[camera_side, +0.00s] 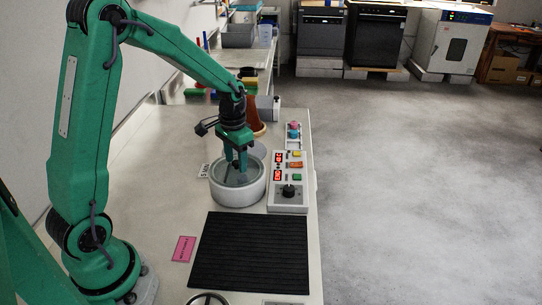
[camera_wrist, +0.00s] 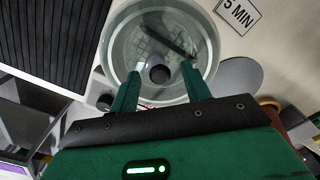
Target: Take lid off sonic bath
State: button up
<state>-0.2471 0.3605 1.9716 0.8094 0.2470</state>
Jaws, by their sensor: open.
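The sonic bath (camera_side: 238,194) is a round white tub on the bench, left of the control panel. It also shows in the wrist view (camera_wrist: 210,50). A clear lid (camera_wrist: 135,35) appears to cover it, with a round dark knob (camera_wrist: 160,74) in the middle. A dark elongated item (camera_wrist: 172,40) shows through the lid, seemingly inside the bath. My gripper (camera_side: 238,166) points down over the bath. In the wrist view my gripper (camera_wrist: 159,72) is open, with a green finger on each side of the knob. I cannot tell whether the fingers touch it.
A control panel (camera_side: 288,183) with red displays stands right of the bath. A black ribbed mat (camera_side: 250,252) lies in front. A "5 MIN" card (camera_wrist: 237,15) and a flat grey disc (camera_wrist: 241,76) lie beside the bath. A pink card (camera_side: 184,249) lies left of the mat.

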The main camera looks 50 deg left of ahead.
aim_at(236, 162)
grip_shut()
jog(key=shift+r, duration=0.1)
jog(key=shift+r, duration=0.45)
notch_tip(236, 162, up, 3)
jog(key=shift+r, duration=0.15)
jog(key=s+d+r, duration=0.3)
jog(key=d+r, duration=0.3)
jog(key=d, duration=0.5)
jog(key=shift+s+r, duration=0.2)
jog(key=shift+r, duration=0.15)
jog(key=shift+d, duration=0.1)
